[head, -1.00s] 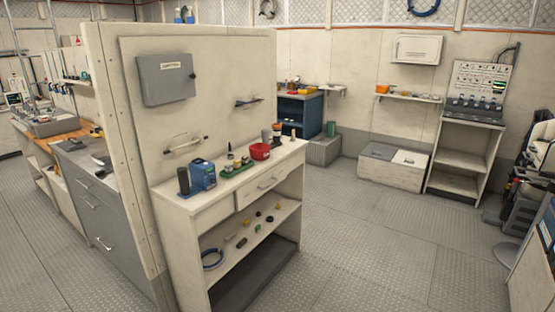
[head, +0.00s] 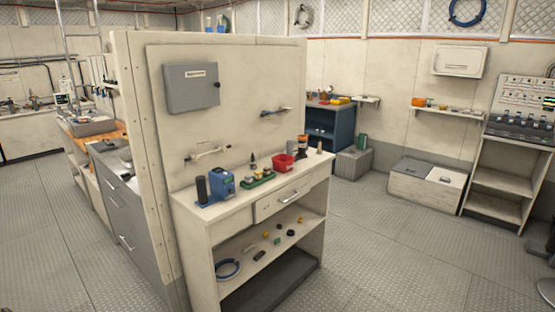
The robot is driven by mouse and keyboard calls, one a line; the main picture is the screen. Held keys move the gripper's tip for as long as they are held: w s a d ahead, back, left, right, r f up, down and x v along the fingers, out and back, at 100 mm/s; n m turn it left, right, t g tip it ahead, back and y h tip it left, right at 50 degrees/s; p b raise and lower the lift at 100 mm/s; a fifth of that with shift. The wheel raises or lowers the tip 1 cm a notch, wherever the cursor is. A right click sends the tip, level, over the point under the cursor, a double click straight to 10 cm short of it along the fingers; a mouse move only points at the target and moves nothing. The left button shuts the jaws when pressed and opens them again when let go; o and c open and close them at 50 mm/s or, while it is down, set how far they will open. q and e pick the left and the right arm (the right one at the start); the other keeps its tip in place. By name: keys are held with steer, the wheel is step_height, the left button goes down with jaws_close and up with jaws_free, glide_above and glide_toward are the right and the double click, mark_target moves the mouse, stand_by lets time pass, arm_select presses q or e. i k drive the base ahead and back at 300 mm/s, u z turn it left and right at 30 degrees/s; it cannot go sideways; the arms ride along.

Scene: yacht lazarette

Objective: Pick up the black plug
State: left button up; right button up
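I cannot tell for sure which thing is the black plug. Several small dark things are in view in the head view. On the lower shelf of the workbench lie a small dark oblong piece (head: 259,255) and a dark round piece (head: 291,233). On the bench top stand a black cylinder (head: 201,190), left of a blue box (head: 221,184), and a small dark pointed thing (head: 253,161) near a green tray (head: 258,180). Neither of my grippers is in view.
The workbench (head: 228,208) stands against a partition wall with a grey wall box (head: 192,88). A red container (head: 283,163) is on its top, a blue ring (head: 228,268) on its shelf. A low white locker (head: 426,187) stands farther back right. The floor (head: 385,255) right of the bench is clear.

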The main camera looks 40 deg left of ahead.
mark_target(252, 166)
steer(key=u, duration=0.15)
steer(key=i, duration=2)
steer(key=u, duration=1.55)
steer(key=i, duration=0.95)
steer(key=u, duration=1.05)
